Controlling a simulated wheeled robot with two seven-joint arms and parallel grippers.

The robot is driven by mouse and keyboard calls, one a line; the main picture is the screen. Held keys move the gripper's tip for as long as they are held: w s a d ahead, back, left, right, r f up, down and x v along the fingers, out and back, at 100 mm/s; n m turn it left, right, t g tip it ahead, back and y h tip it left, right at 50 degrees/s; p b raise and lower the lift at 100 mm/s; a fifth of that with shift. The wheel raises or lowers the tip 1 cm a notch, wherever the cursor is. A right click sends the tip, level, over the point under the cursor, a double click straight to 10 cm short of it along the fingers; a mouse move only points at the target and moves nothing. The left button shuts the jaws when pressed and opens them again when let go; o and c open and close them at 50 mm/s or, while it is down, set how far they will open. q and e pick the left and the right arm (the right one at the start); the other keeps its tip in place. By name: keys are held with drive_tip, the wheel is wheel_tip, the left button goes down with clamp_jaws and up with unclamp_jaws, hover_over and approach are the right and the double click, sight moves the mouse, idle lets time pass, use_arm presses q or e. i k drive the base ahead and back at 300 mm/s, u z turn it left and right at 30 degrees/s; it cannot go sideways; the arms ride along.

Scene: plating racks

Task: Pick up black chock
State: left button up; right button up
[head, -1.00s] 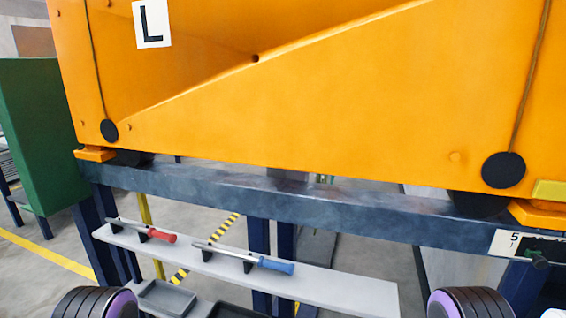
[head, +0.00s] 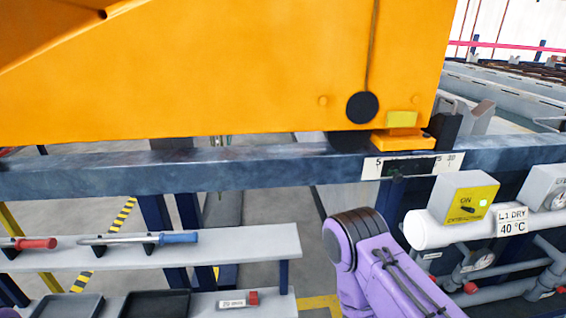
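A dark, nearly black block (head: 447,126) stands on the blue-grey rail (head: 250,166), just right of the orange foot piece (head: 402,140) under the orange panel (head: 230,70). It looks like the black chock, but its lower part is partly hidden by the orange piece. A round black disc (head: 362,107) hangs on a cord against the panel. A dark rounded shape (head: 349,141) shows below the panel edge.
A grey shelf (head: 225,246) below the rail holds a red-handled tool (head: 33,243) and a blue-handled tool (head: 140,239). Black trays (head: 155,303) sit lower. At right are a white pipe (head: 432,230), a yellow-faced switch box (head: 468,203) and grey piping.

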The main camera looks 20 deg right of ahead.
sight(444, 127)
drive_tip(key=z, duration=3.75)
drive_tip(key=i, duration=1.6)
drive_tip(key=u, duration=2.15)
